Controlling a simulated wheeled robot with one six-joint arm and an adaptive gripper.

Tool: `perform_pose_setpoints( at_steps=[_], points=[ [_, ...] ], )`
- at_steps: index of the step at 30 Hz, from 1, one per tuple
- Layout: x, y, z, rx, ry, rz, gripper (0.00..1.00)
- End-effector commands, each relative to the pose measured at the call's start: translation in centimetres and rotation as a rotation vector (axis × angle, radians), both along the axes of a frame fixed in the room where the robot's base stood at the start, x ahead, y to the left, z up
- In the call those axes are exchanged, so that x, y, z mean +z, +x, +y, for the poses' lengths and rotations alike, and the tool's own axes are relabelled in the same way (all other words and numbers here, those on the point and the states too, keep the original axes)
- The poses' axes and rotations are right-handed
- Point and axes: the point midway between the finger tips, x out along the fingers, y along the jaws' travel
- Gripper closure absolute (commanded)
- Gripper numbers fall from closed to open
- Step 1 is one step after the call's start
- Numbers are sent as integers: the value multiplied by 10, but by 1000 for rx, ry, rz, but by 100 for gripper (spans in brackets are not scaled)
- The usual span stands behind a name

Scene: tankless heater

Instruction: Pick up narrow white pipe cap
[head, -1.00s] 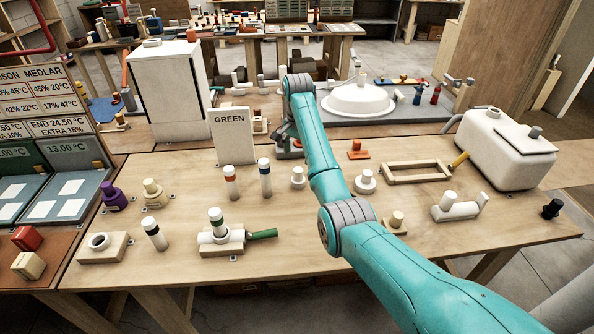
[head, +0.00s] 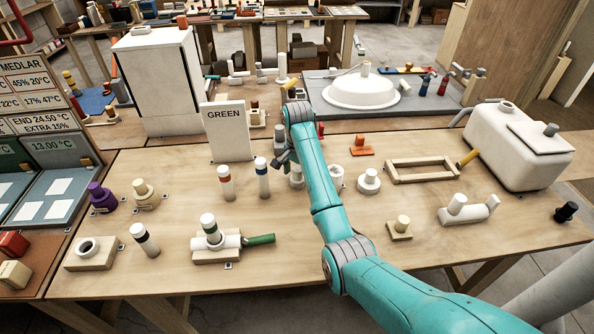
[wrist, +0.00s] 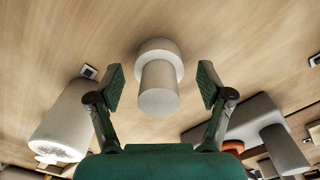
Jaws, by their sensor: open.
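A white stepped cap (wrist: 158,88), with a wide round base and a narrower stem, lies ahead between my spread fingertips in the wrist view. There is space on both sides of it and no finger touches it. My gripper (wrist: 161,86) is open and empty. In the head view my gripper (head: 282,158) hangs low over the table, just above and beside a white cap (head: 296,176), which my arm partly covers. Two similar white caps, one close by (head: 337,177) and one with a wide flange (head: 369,182), stand to the right.
An orange piece (head: 361,148) and a wooden frame (head: 420,177) lie to the right.

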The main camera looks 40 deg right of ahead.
Motion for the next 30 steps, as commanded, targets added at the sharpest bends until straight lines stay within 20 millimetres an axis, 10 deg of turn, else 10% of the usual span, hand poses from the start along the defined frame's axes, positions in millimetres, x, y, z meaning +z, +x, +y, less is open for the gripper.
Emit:
perform_pose_setpoints(
  at_steps=[11, 18, 30],
  points=[
    [-6, -5, 3, -1, 0, -1, 24],
    [-6, -5, 3, -1, 0, 0, 82],
    [-3, -3, 2, -1, -1, -1, 83]
  ],
)
